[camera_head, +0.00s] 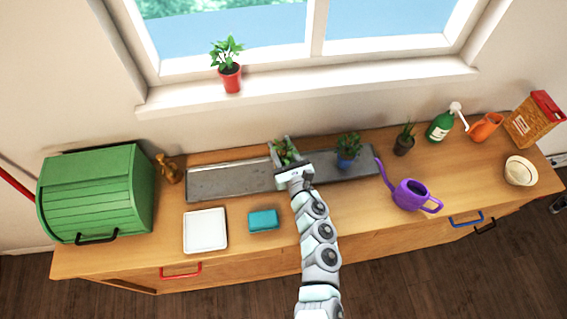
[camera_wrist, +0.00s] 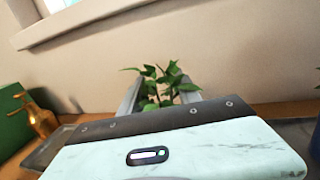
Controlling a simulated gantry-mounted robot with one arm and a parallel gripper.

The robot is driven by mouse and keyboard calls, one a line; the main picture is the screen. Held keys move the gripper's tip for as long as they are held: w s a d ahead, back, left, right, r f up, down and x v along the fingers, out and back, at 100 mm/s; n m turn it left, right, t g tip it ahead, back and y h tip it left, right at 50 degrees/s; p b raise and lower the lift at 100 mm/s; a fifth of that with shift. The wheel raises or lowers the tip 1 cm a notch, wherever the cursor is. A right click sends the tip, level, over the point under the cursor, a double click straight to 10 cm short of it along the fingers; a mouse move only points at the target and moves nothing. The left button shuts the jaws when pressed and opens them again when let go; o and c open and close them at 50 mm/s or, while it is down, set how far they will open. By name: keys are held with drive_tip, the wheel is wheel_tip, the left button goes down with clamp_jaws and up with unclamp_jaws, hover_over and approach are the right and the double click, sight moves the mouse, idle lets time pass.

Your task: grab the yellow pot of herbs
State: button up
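My gripper (camera_head: 282,148) reaches in from the front, with one finger on each side of the plant. In the wrist view the leaves (camera_wrist: 160,82) rise between my two spaced fingers (camera_wrist: 162,95). The gripper's body hides the pot, and I cannot tell whether the fingers touch it.
A blue potted plant (camera_head: 348,150) stands close on the right, with a purple watering can (camera_head: 410,194) beyond it. A white tray (camera_head: 205,231) and teal sponge (camera_head: 263,220) lie front left. A red potted plant (camera_head: 230,78) is on the windowsill.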

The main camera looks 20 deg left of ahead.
drive_tip(key=shift+w+a, duration=0.4)
drive_tip(key=shift+f, duration=0.1)
clamp_jaws()
idle(1.1)
